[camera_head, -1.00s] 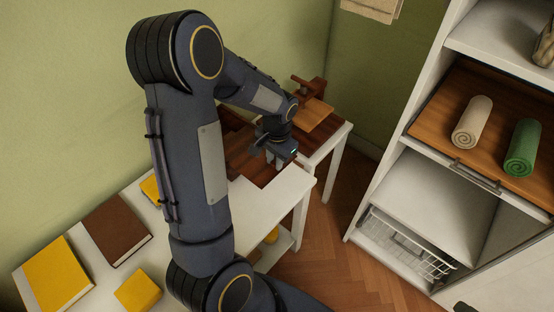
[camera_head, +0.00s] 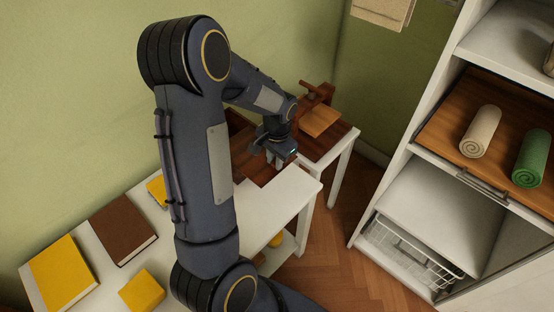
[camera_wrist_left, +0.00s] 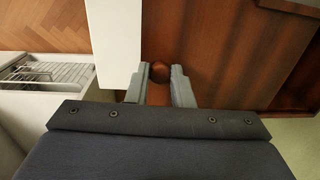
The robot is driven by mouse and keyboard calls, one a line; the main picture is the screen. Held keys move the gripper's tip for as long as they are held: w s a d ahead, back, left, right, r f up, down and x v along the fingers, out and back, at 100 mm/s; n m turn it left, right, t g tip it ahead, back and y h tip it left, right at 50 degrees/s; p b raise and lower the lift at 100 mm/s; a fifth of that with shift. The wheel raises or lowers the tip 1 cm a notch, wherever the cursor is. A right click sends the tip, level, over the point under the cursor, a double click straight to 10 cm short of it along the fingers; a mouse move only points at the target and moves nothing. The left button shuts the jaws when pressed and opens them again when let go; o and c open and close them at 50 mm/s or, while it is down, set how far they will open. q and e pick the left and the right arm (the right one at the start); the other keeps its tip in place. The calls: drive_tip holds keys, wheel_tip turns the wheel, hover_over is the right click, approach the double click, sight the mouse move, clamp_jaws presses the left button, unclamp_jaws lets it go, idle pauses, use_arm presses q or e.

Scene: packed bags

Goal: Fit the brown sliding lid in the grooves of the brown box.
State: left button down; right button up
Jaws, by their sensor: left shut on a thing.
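The brown sliding lid (camera_head: 252,170) is a flat reddish-brown panel at the far end of the white table, partly hidden by my left arm. In the left wrist view the lid (camera_wrist_left: 215,45) fills the upper right, with a round brown knob (camera_wrist_left: 160,72) between the fingertips. My left gripper (camera_head: 277,162) points down at the lid and is shut on that knob; its two grey fingers show in the wrist view (camera_wrist_left: 163,82). The brown box (camera_head: 236,121) shows only as dark wood behind my arm. Its grooves and the lid's fit in them cannot be made out. My right gripper is out of view.
Yellow and brown books (camera_head: 122,229) and a yellow block (camera_head: 142,291) lie on the white table (camera_head: 185,262). Behind is a second table with a wooden stand and an orange-brown board (camera_head: 320,122). A white shelf unit (camera_head: 425,205) with rolled towels stands at right.

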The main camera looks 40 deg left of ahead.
sight(249, 140)
use_arm(q)
drive_tip(key=shift+w+a+p, duration=0.15)
drive_tip(key=shift+a, duration=1.65)
drive_tip(key=shift+w+a+p, duration=0.15)
drive_tip(key=shift+a+p, duration=0.05)
drive_tip(key=shift+a, duration=1.55)
drive_tip(key=shift+w+a+p, duration=0.15)
drive_tip(key=shift+a, duration=1.65)
drive_tip(key=c, duration=1.2)
unclamp_jaws()
drive_tip(key=r, duration=0.7)
drive_tip(key=shift+d+r+p, duration=0.2)
drive_tip(key=shift+r+p, duration=0.1)
drive_tip(key=shift+r, duration=0.1)
